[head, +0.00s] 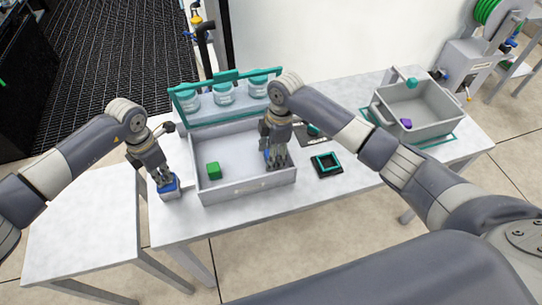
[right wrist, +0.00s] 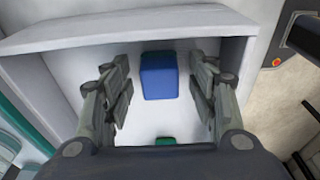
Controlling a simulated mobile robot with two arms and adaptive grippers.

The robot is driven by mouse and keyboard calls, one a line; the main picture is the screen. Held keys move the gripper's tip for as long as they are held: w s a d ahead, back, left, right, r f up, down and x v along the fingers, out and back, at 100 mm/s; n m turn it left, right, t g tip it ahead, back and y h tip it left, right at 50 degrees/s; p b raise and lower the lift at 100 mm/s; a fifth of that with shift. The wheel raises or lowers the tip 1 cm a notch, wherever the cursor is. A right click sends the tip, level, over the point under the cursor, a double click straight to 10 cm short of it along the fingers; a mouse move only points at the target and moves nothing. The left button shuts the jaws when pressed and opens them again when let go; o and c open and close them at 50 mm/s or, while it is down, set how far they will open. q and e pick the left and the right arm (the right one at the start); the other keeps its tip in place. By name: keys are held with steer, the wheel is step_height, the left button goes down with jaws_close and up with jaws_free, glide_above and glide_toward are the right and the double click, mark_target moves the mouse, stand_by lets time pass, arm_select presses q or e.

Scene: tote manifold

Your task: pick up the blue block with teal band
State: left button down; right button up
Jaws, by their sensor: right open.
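A blue block (right wrist: 158,77) stands in the grey tote, between the spread fingers of my right gripper (right wrist: 158,95) in the right wrist view and apart from both. In the head view my right gripper (head: 278,163) reaches down into the tote's right side, open, and hides most of the blue block (head: 267,154).
The tote (head: 247,188) has raised walls. A green block (head: 213,170) sits in its left part. A teal rack with jars (head: 223,94) stands behind. A black-and-teal frame (head: 327,164) lies right of it. A grey bin (head: 424,108) holds a purple block (head: 406,123).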

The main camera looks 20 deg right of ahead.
steer(key=shift+f, duration=0.1)
steer(key=shift+c, duration=0.5)
steer(key=c, duration=1)
steer(key=shift+c, duration=0.2)
step_height(320, 180, up, 13)
steer(key=s, duration=0.9)
steer(key=shift+s, duration=0.1)
arm_select(q)
step_height(320, 180, up, 10)
arm_select(e)
steer(key=shift+s, duration=2.55)
